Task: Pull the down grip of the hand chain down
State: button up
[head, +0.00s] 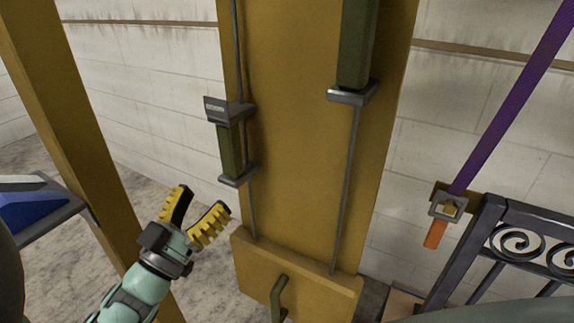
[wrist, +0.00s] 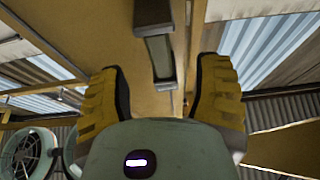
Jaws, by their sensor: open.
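Two dark green grips hang on thin grey chain lines in front of a yellow post. The right grip (head: 357,45) hangs higher and runs out of the top of the view. I cannot tell from lettering which is the down grip. My gripper (head: 202,209) is open and empty, below and left of the left grip, not touching it. In the wrist view a grip (wrist: 157,50) shows beyond and between the yellow fingers.
The yellow post (head: 295,130) stands behind the grips, with a yellow box (head: 300,280) and green handle (head: 280,295) at its foot. A yellow beam (head: 50,110) stands left. A purple strap (head: 510,90) and black scrolled gate (head: 520,235) are at right.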

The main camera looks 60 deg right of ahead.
jog(key=v, duration=0.7)
dwell(0.6)
jog(key=shift+a+f, duration=0.1)
jog(key=shift+a, duration=0.1)
jog(key=v, duration=1.1)
jog(key=shift+a, duration=0.35)
jog(key=shift+f, duration=0.1)
